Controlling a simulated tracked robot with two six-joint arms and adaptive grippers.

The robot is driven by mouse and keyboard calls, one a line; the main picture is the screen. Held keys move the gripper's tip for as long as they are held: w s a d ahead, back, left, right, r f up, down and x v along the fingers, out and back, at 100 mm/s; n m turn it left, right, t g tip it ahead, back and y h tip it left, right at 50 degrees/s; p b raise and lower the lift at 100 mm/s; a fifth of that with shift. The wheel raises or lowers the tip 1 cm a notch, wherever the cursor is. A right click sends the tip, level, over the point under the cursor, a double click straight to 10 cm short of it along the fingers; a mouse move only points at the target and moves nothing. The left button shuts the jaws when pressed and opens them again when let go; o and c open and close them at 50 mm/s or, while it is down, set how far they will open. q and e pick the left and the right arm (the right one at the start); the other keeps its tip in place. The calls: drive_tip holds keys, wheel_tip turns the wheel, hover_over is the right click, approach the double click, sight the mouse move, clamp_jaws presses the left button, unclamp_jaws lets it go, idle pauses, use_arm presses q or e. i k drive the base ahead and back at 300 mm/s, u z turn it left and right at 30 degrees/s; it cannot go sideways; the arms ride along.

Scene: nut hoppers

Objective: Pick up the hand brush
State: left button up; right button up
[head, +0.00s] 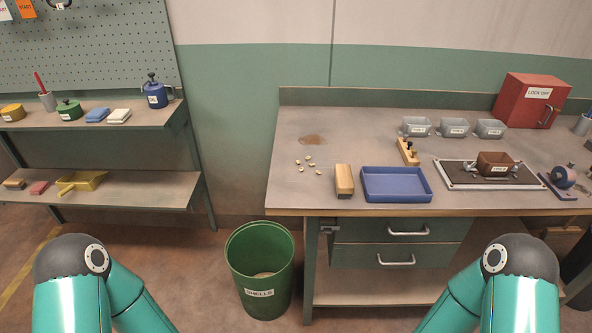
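I cannot tell for certain which thing is the hand brush. A tan wooden block-shaped piece (344,178) lies on the workbench (385,210) near its front edge, just left of the blue tray; its underside is hidden. On the lower left shelf, a small brown-topped piece (14,184) with a darker lower part lies left of a red piece (39,187). A yellow dustpan (84,180) lies right of these. Only upper parts of my two arms show, at the bottom left and bottom right; neither gripper is in view.
An empty-looking blue tray (396,185) and scattered nuts (309,165) are on the bench, with a brown patch (312,140) behind. Grey hoppers (453,127) and a red box (530,100) stand farther right. A green bin (259,270) stands before the bench's left end.

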sight(343, 176)
drive_tip(key=z, duration=0.15)
drive_tip(key=i, duration=0.95)
drive_tip(key=u, duration=0.1)
